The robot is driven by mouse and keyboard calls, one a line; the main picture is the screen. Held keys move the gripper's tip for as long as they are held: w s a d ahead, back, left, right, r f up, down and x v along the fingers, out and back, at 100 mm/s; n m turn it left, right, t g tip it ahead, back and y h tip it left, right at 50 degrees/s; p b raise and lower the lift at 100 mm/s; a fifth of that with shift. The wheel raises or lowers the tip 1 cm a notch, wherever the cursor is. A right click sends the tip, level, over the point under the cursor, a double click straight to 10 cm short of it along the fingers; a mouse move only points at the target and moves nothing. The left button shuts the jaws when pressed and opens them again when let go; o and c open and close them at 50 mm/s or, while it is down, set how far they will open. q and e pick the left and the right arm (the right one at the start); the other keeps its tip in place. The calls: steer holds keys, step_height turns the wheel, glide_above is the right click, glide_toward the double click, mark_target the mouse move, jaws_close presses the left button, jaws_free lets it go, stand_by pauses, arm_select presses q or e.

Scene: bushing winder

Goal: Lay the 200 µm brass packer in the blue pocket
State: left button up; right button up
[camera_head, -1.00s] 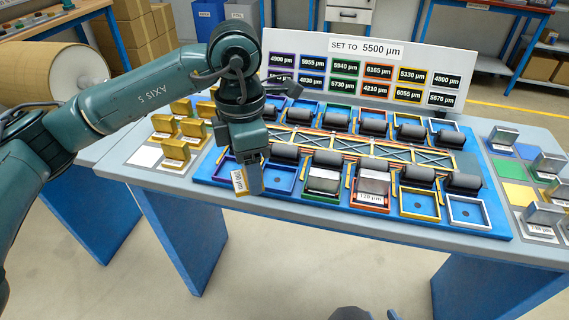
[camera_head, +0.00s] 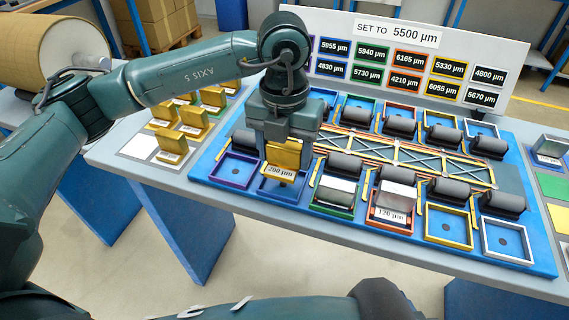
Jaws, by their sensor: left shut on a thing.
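My left gripper (camera_head: 284,138) points down and is shut on the brass packer (camera_head: 284,155), a gold block with a white 200 µm label facing the front. The packer is upright over the front-row blue pocket (camera_head: 283,196), towards its back part. I cannot tell whether it touches the pocket floor. The front of the blue pocket shows empty; its back is hidden by packer and gripper. My right gripper is not in view.
A purple pocket (camera_head: 218,180) is empty on the left. On the right, the green pocket (camera_head: 330,212) and red pocket (camera_head: 390,225) hold steel blocks. Dark rollers stand behind. Several brass packers (camera_head: 192,117) are at the left. A sign (camera_head: 395,40) reads SET TO 5500 µm.

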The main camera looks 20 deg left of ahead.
mark_target(285, 167)
arm_select(q)
steer(key=shift+f, duration=1.85)
steer(key=shift+f, duration=0.1)
steer(key=o, duration=1.1)
steer(key=shift+o, duration=0.2)
step_height(285, 167, up, 12)
steer(key=shift+r, duration=0.15)
